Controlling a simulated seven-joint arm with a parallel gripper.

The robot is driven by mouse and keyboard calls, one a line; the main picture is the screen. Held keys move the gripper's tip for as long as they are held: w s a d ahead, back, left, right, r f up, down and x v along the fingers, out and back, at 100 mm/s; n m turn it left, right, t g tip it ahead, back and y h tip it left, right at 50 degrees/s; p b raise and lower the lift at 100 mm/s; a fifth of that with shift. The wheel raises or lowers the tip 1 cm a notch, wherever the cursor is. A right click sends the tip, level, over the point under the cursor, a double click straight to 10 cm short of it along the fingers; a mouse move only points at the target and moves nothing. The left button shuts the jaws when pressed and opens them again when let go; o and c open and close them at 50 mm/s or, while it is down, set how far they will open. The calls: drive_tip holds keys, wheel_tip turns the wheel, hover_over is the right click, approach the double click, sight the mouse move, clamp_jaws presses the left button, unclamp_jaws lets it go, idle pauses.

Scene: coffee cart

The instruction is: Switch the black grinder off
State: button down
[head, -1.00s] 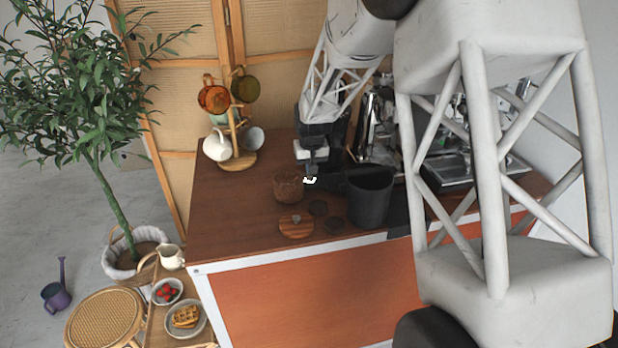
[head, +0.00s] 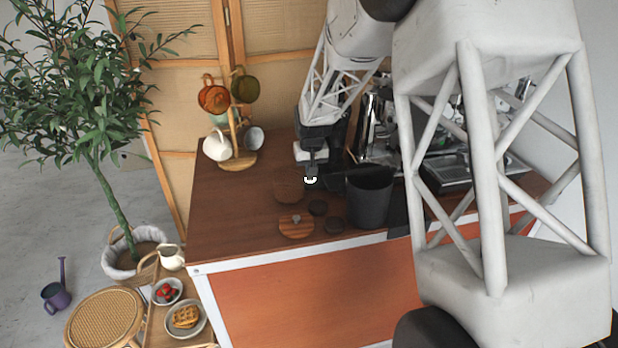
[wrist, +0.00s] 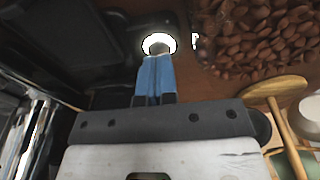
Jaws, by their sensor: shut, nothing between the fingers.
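The black grinder shows only in part; its dark body (head: 338,172) is mostly hidden behind my gripper in the head view. A lit white ring (wrist: 147,42) surrounds a button at the tips of my fingers in the wrist view. The ring also shows as a small white arc (head: 310,181) in the head view. My gripper (wrist: 157,54) is shut and empty, with its blue fingertips overlapping the ring's near side. I cannot tell whether they press the button. My gripper also shows in the head view (head: 310,173), pointing down.
Coffee beans (wrist: 255,35) lie right of the fingers in the wrist view. A clear container (head: 287,186) stands left of my gripper, and a black bin (head: 370,200) stands right. A mug stand (head: 237,163) is at back left.

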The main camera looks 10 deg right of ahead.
drive_tip(key=shift+f, duration=0.7)
idle(1.0)
drive_tip(key=shift+r, duration=1.25)
drive_tip(key=shift+r, duration=0.15)
drive_tip(key=shift+r, duration=1.35)
drive_tip(key=shift+r, duration=0.1)
